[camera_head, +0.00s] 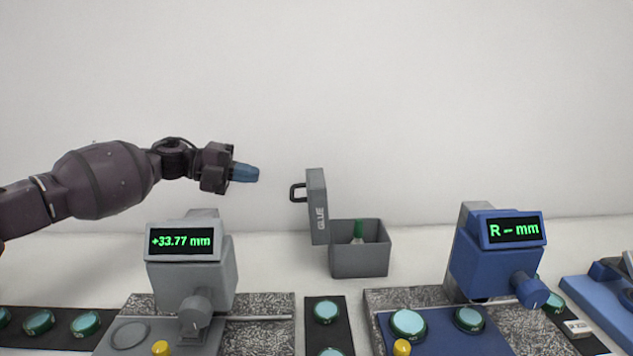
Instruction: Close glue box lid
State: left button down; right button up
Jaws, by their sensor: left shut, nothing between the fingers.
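The grey glue box (360,263) stands on the table in the middle, near the back wall. Its lid (317,208), marked GLUE, is open and stands upright at the box's left side, with a dark handle (297,192) sticking out to the left. A bottle with a green cap (358,230) shows inside the box. My left gripper (257,173) is shut and empty, with blue fingertips pointing right. It hangs in the air left of the lid, apart from the handle and slightly higher in the picture. My right gripper is not in view.
A grey gauge (190,270) reading +33.77 mm stands below my left arm. A blue gauge (495,262) reading R – mm stands right of the box. Dark strips with green discs (327,311) lie in front. A blue object (600,300) is at the right edge.

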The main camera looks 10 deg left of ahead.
aim_at(294, 191)
pick_arm(q)
jog(key=x, duration=0.9)
jog(key=shift+s+d+f+b, duration=0.1)
jog(key=shift+s+d+b, duration=0.2)
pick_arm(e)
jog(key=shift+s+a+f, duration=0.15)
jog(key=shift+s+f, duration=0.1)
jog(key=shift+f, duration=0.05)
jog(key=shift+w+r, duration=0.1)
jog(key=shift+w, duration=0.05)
pick_arm(q)
jog(key=shift+d, duration=0.15)
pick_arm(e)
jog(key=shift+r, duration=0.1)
